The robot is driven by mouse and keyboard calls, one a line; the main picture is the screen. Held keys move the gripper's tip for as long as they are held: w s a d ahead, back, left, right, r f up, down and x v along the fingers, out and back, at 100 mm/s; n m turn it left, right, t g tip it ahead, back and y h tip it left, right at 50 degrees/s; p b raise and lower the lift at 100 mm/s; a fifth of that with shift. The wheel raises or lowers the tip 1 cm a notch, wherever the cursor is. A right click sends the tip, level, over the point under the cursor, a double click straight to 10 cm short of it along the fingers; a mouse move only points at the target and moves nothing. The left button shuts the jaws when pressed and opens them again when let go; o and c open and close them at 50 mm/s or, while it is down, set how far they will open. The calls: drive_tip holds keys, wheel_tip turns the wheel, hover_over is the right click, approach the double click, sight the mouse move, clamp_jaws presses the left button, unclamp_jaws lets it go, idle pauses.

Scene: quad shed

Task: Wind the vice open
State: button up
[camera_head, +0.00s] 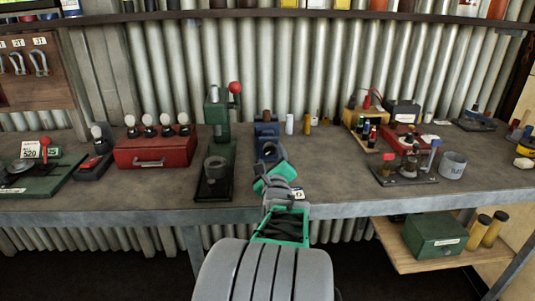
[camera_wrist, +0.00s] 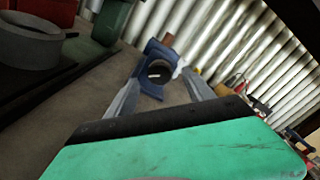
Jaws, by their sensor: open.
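The blue vice (camera_head: 266,130) stands on the grey workbench, near the middle. In the wrist view the vice (camera_wrist: 152,58) shows as a blue body with a dark round opening facing me. My gripper (camera_head: 276,168) is green and grey and is at the front of the vice, hiding its lower front. In the wrist view my gripper's two grey fingers (camera_wrist: 160,80) are apart with nothing held between them. The vice appears just beyond the fingertips; I cannot tell whether they touch it. I cannot make out the vice's handle clearly.
A green press (camera_head: 217,115) with a red knob stands left of the vice, beside a red box (camera_head: 155,150) with bulbs. Small cylinders (camera_head: 290,124) stand to its right. A wooden tray (camera_head: 366,135) and grey cup (camera_head: 452,165) are further right. The front bench edge is mostly clear.

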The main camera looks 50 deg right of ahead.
sight(271, 152)
drive_tip(key=x, duration=0.4)
drive_tip(key=shift+w+d, duration=0.15)
drive_tip(key=shift+d, duration=0.15)
drive_tip(key=shift+c, duration=0.4)
clamp_jaws()
